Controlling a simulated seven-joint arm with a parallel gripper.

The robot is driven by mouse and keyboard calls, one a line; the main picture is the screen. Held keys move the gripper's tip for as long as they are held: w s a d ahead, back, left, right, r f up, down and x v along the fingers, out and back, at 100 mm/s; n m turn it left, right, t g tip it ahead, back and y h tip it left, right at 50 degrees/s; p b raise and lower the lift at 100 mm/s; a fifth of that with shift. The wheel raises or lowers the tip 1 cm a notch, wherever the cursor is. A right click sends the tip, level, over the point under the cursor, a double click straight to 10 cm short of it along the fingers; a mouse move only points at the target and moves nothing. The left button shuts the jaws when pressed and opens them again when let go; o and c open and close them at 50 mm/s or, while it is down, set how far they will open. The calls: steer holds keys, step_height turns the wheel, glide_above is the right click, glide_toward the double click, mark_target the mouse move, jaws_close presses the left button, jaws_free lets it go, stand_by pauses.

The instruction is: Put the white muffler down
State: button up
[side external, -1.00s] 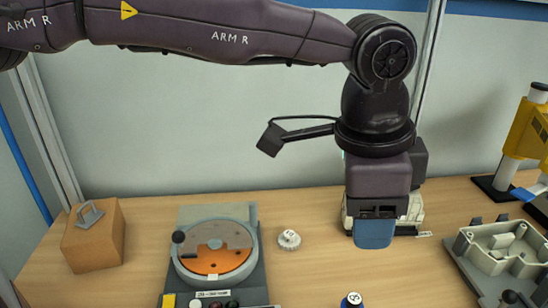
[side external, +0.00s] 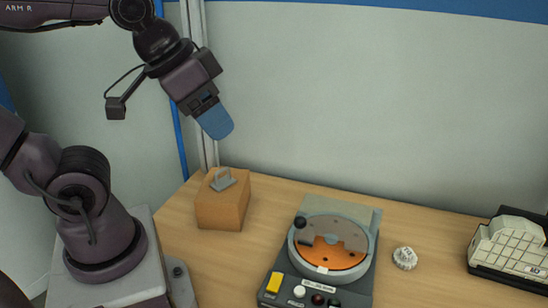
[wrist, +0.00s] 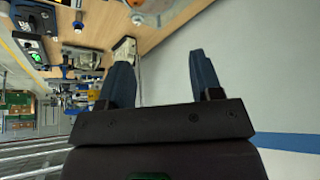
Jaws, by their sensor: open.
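A small white ribbed round piece, which looks like the white muffler (side external: 405,258), sits on the wooden table just right of a round turntable device. Nothing touches it. My gripper (side external: 218,124) is raised at the left, above and near a brown box, well away from the muffler. In the wrist view my gripper (wrist: 158,60) has its two blue fingers spread apart with nothing between them. I cannot make out the muffler for sure in the wrist view.
The brown box (side external: 220,208) has a grey handle on top. The turntable device (side external: 362,262) has an orange and grey disc and buttons in front. A cream gridded block (side external: 508,248) stands at the right edge. Bare table (side external: 445,225) lies between muffler and block.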

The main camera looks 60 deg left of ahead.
stand_by(0.4)
steer(key=w+d+f+n+g+h, duration=0.2)
steer(key=d+f+n+h, duration=0.2)
steer(key=d+f, duration=0.5)
steer(key=w+d+f+n+g+h, duration=0.2)
steer(key=d+f+n+h, duration=0.3)
steer(key=d, duration=1.5)
steer(key=w+d+f+n+g+h, duration=0.2)
steer(key=d+f+n, duration=0.4)
steer(key=d+f, duration=0.8)
steer(key=shift+w+d+f+g+h, duration=0.1)
steer(key=shift+d+f+g+h, duration=0.15)
steer(key=shift+h, duration=0.35)
steer(key=shift+w+d+f+g+h, duration=0.15)
steer(key=shift+g+h, duration=0.2)
steer(key=shift+h, duration=0.25)
steer(key=w+n+t, duration=0.1)
steer(key=w+n, duration=0.1)
steer(key=w+d+n+t, duration=0.1)
steer(key=w+n+t, duration=0.1)
steer(key=shift+w+d, duration=0.2)
steer(key=shift+w, duration=0.15)
steer(key=shift+w+f+n+t, duration=0.15)
steer(key=shift+n+t, duration=0.25)
steer(key=shift+x, duration=3.7)
